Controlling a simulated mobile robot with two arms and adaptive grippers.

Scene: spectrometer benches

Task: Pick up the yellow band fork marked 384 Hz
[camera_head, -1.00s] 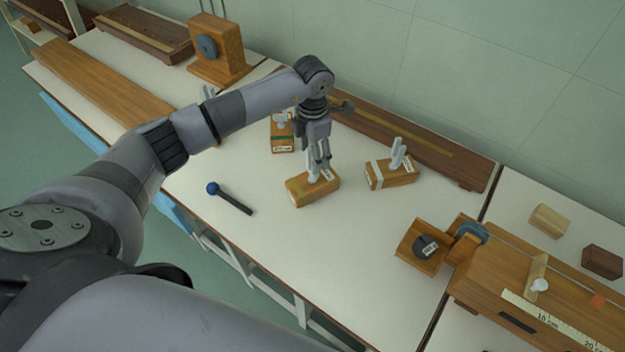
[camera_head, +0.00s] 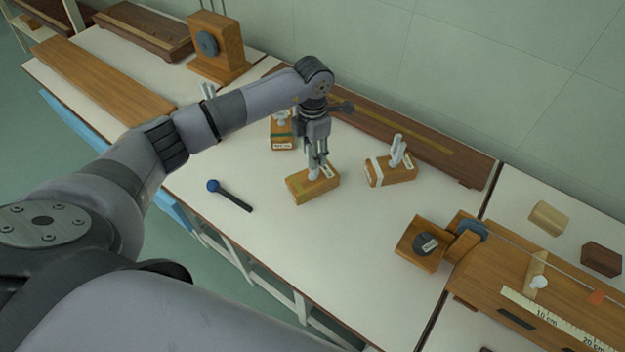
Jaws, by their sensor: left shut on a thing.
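The fork with the yellow band (camera_head: 325,187) stands on the white bench, on its wooden box. A yellowish band crosses the box, and a small white label on it is too small to read. My left gripper (camera_head: 316,165) points down over this box and is shut on the grey fork, whose prongs are mostly hidden between the fingers. The box appears to rest on the bench. A fork with a white band (camera_head: 390,172) stands to the right. A fork with a green band (camera_head: 283,140) stands behind, partly hidden by my arm. My right gripper is not in view.
A mallet with a blue head (camera_head: 213,186) lies left of the held fork. A long dark wooden board (camera_head: 420,145) runs along the wall behind. A wooden apparatus with a scale (camera_head: 530,300) stands at right. The bench front is clear.

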